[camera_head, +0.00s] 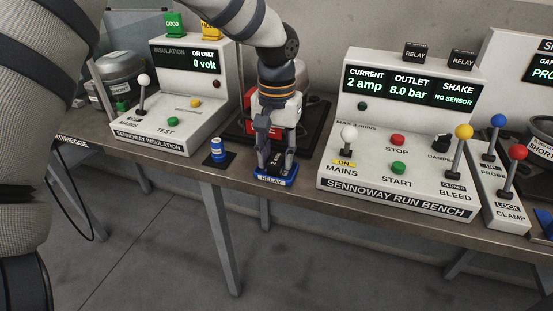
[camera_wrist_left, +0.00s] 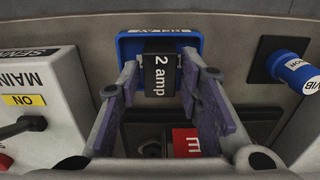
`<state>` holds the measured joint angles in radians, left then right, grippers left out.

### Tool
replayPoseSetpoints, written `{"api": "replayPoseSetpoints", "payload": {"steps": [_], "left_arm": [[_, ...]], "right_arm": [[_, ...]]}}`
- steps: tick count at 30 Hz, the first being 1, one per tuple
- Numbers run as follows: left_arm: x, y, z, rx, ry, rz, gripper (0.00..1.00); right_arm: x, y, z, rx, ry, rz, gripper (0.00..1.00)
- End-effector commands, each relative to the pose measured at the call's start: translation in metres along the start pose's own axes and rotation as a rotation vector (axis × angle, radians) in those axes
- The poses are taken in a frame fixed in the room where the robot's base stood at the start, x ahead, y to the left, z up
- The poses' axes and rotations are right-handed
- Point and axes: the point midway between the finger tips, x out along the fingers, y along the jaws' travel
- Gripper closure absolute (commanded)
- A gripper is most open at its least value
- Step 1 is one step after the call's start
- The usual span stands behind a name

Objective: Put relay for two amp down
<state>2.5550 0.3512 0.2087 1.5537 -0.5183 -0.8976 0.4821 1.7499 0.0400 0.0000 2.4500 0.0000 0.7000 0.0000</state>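The black relay with the "2 amp" label (camera_wrist_left: 160,75) stands in the blue relay tray (camera_wrist_left: 129,44) in the left wrist view. In the head view the tray (camera_head: 276,181) sits at the table's front edge, and the relay is mostly hidden by my fingers. My left gripper (camera_head: 273,160) reaches down over the tray from above. In the wrist view its fingers (camera_wrist_left: 159,88) stand on both sides of the relay, with a narrow gap visible at each side. The gripper looks open around the relay. My right gripper is not in view.
The run bench (camera_head: 400,207) stands close on the right, its display reading 2 amp, with two relays (camera_head: 415,52) on top. A blue sensor (camera_head: 218,150) on a dark pad is left of the tray. The insulation tester (camera_head: 150,147) stands farther left. A red object (camera_head: 248,121) is behind the gripper.

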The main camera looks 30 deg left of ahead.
Motion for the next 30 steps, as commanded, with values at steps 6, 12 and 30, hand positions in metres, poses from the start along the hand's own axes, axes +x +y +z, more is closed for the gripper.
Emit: {"api": "replayPoseSetpoints", "payload": {"steps": [6,12,30], "left_arm": [[-0.066,0.000,-0.001,0.000,0.012,0.002,0.67],[-0.101,0.000,0.000,0.001,0.004,0.000,0.67],[-0.108,0.000,0.000,0.001,0.001,0.001,0.67]], "right_arm": [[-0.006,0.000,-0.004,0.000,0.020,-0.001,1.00],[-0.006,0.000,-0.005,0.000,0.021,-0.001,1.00],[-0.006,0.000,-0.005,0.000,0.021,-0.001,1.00]]}}
